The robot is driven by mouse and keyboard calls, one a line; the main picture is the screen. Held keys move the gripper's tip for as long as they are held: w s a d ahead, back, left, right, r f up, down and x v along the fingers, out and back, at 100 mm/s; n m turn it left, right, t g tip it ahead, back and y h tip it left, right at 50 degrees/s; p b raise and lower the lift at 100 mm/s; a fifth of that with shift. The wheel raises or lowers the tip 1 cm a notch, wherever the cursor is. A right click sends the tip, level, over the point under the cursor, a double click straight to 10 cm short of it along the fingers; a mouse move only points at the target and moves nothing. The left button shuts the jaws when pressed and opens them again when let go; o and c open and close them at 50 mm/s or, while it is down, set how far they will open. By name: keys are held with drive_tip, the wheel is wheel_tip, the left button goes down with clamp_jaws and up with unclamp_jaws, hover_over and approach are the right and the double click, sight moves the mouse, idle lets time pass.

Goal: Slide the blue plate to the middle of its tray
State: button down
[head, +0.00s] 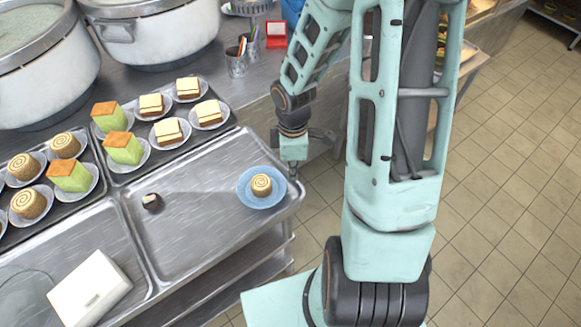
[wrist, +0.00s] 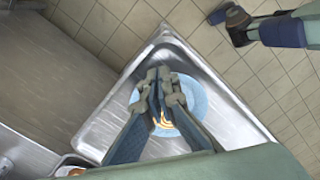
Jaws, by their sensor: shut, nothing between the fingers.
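The blue plate (head: 258,199) sits at the right end of the grey metal tray (head: 200,225), close to the tray's right rim. A round swirl pastry (head: 261,185) rests on it. In the wrist view the blue plate (wrist: 197,92) lies in a corner of the tray (wrist: 228,115), with the pastry (wrist: 163,120) partly hidden behind my fingers. My gripper (wrist: 160,85) is shut and empty and appears over the plate in that view. In the head view my gripper (head: 294,172) is beside the tray's right rim; its fingertips are hard to make out, and contact with the plate cannot be told.
A white box (head: 90,290) lies on the front left tray. Large stockpots (head: 150,30) stand behind. The tray's middle is clear.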

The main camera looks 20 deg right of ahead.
sight(243, 191)
drive_tip(key=shift+f+b, duration=0.35)
drive_tip(key=shift+f, duration=2.85)
drive_tip(key=w+a+b, duration=0.1)
drive_tip(key=a, duration=0.3)
drive_tip(key=w+a+b, duration=0.1)
drive_tip(key=a, duration=0.3)
drive_tip(key=w+a+b, duration=0.1)
drive_tip(key=a, duration=0.4)
drive_tip(key=shift+w+f, duration=0.1)
drive_tip(key=shift+w, duration=0.25)
drive_tip(key=shift+a, duration=0.35)
drive_tip(key=shift+r, duration=0.2)
